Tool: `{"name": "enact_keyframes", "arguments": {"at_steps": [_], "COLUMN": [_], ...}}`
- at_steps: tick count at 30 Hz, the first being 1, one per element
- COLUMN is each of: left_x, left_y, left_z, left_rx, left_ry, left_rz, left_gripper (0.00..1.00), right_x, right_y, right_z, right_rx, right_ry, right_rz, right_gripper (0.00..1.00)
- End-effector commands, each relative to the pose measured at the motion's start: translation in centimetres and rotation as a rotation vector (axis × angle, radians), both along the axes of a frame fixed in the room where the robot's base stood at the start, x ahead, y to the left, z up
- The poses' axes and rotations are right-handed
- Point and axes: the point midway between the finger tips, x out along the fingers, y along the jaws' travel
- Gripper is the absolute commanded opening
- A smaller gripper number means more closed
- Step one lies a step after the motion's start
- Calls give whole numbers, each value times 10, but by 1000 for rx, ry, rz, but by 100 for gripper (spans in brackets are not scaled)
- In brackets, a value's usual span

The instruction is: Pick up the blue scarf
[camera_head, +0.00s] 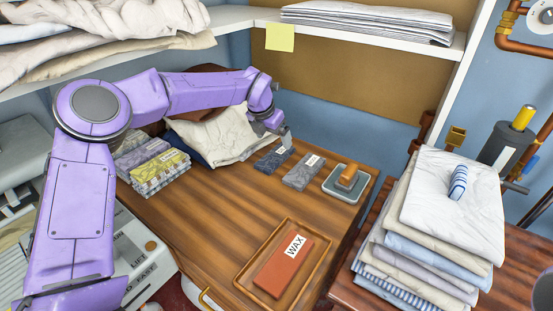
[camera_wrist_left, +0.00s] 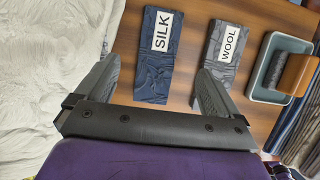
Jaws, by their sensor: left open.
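The blue scarf is a dark navy folded cloth (camera_head: 268,163) with a white label, lying flat on the wooden tabletop; in the left wrist view the same scarf (camera_wrist_left: 153,83) shows its label reading SILK. My left gripper (camera_head: 286,138) is at the back end of the scarf. In the left wrist view my left gripper (camera_wrist_left: 156,85) is open and empty, its two fingers appearing on either side of the navy scarf. I cannot tell how high above it the fingers are. My right gripper is not in view.
A grey folded scarf (camera_head: 299,176) labelled WOOL lies close beside the navy one. A tray with a wood-handled block (camera_head: 345,178) is further right. Crumpled white cloth (camera_head: 222,134) lies left. A wooden tray (camera_head: 240,283) holds a WAX block. Open tabletop lies in front.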

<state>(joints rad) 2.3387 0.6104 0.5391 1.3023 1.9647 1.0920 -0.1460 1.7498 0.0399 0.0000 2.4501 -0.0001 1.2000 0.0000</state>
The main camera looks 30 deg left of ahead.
Motion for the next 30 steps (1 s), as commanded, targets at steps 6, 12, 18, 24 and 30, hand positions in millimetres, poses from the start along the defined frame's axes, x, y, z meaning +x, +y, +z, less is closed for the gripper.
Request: {"name": "enact_keyframes", "arguments": {"at_steps": [6, 12, 18, 24, 30], "left_x": [12, 25, 29, 28, 28], "left_y": [-2, -1, -1, -1, -1], "left_z": [-25, -58, -69, -69, -69], "left_rx": [2, 2, 0, 0, 0], "left_ry": [1, 1, -2, -1, -1], "left_rz": [-1, 1, 1, 2, 2], "left_gripper": [96, 96, 96, 66, 36], "right_x": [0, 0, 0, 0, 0], "right_y": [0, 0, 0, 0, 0], "right_z": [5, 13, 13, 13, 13], "right_rx": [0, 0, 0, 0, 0], "right_ry": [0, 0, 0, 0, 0], "right_rz": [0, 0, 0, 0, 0], "right_gripper": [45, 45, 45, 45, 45]}}
